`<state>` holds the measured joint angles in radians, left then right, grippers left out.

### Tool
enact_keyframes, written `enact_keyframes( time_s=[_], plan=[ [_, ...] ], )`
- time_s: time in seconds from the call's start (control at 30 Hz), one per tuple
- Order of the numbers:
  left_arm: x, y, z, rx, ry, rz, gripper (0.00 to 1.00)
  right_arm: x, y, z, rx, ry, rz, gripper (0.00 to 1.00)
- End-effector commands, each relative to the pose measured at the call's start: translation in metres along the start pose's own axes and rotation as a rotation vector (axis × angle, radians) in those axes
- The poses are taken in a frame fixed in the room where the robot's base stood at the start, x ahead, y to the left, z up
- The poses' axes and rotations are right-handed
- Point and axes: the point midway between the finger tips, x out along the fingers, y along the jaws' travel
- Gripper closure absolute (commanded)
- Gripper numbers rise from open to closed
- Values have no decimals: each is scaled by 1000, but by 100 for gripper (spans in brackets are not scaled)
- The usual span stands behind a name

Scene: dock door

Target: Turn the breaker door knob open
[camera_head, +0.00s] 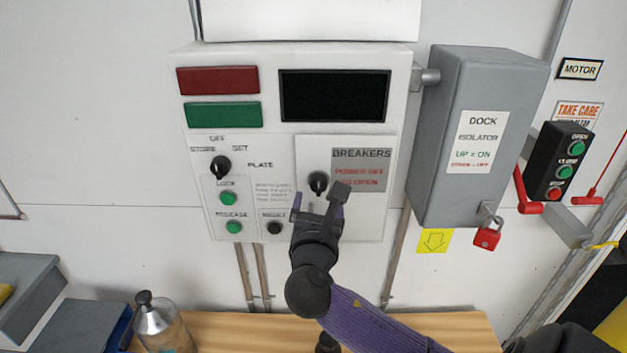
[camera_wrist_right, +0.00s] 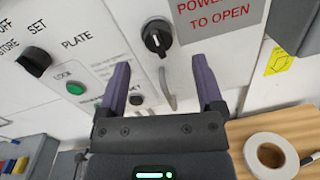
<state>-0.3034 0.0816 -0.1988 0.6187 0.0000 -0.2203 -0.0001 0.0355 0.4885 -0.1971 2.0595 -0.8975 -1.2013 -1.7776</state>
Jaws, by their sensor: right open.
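The breaker door knob (camera_head: 318,182) is a black rotary knob on the white breakers door (camera_head: 345,150), left of the grey BREAKERS label (camera_head: 360,170). The door looks closed. In the right wrist view the knob (camera_wrist_right: 157,37) stands beyond and between the fingers, with a white pointer mark on it. My right gripper (camera_head: 321,200) is open and empty, just below and in front of the knob. Its two purple fingers (camera_wrist_right: 165,85) are apart and do not visibly touch the knob. My left gripper is not in view.
A plate selector knob (camera_head: 220,167) and green buttons (camera_head: 228,198) are left of the door. A grey dock isolator box (camera_head: 478,130) with a red padlock (camera_head: 486,237) stands right. Below is a wooden bench (camera_head: 240,325) with a bottle (camera_head: 160,325); a tape roll (camera_wrist_right: 270,155) also shows.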

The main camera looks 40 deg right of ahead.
Motion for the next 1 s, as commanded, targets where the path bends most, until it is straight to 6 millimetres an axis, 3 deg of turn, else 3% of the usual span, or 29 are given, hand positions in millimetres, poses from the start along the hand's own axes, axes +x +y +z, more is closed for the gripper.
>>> enact_keyframes(
  time_s=[0.1,0.23,0.6,1.0],
  plan=[
    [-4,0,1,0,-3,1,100,27,0,1,-1,0,-2,14],
    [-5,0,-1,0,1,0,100,44,0,0,1,1,0,14],
    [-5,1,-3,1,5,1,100,52,0,-1,2,3,1,16],
    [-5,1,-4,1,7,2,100,51,0,-1,2,4,1,100]
  ],
)
